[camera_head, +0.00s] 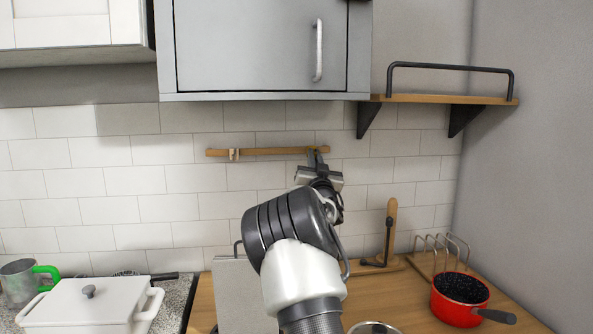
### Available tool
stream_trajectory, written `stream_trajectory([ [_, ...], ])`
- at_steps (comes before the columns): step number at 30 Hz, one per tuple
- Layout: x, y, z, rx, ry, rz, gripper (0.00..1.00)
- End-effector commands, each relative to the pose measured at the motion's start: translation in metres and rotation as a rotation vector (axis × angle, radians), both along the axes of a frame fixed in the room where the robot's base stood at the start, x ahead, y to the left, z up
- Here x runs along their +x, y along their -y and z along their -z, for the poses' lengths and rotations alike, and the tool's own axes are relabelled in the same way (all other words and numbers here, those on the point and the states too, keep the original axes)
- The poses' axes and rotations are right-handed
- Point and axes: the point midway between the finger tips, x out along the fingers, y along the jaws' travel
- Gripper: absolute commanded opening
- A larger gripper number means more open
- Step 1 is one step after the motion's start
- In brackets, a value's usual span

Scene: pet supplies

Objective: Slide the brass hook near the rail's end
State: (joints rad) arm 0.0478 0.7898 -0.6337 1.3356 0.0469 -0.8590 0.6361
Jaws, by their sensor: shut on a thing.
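A wooden rail (275,151) runs level along the white tiled wall under the grey cabinet. A pale hook (234,155) hangs near the rail's left end. My gripper (315,163) is raised to the rail close to its right end and is shut on a small dark-yellow piece, which looks like the brass hook (311,154). My gripper and wrist hide most of that hook, so its exact shape cannot be made out. The stretch of rail between the two hooks is bare.
A grey cabinet (262,50) is above the rail, and a wooden shelf (440,99) with dark brackets is to its right. Below are a white pot (88,306), a green-handled mug (20,279), a wooden stand (391,235), a wire rack (440,248) and a red pan (458,298).

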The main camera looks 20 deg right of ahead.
Motion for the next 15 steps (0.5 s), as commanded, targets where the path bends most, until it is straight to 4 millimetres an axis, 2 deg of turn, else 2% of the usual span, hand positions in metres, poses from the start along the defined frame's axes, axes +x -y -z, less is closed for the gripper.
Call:
stream_trajectory([
  [3,-0.002,0.0074,0.0014,0.0,-0.003,0.001,0.0],
  [11,-0.0018,0.0071,0.0007,0.0,-0.004,0.0,0.0],
  [12,-0.0018,0.007,0.0006,0.0,-0.004,0.0,0.1],
  [15,-0.0017,0.0068,0.0005,0.0,-0.003,0.0,0.26],
])
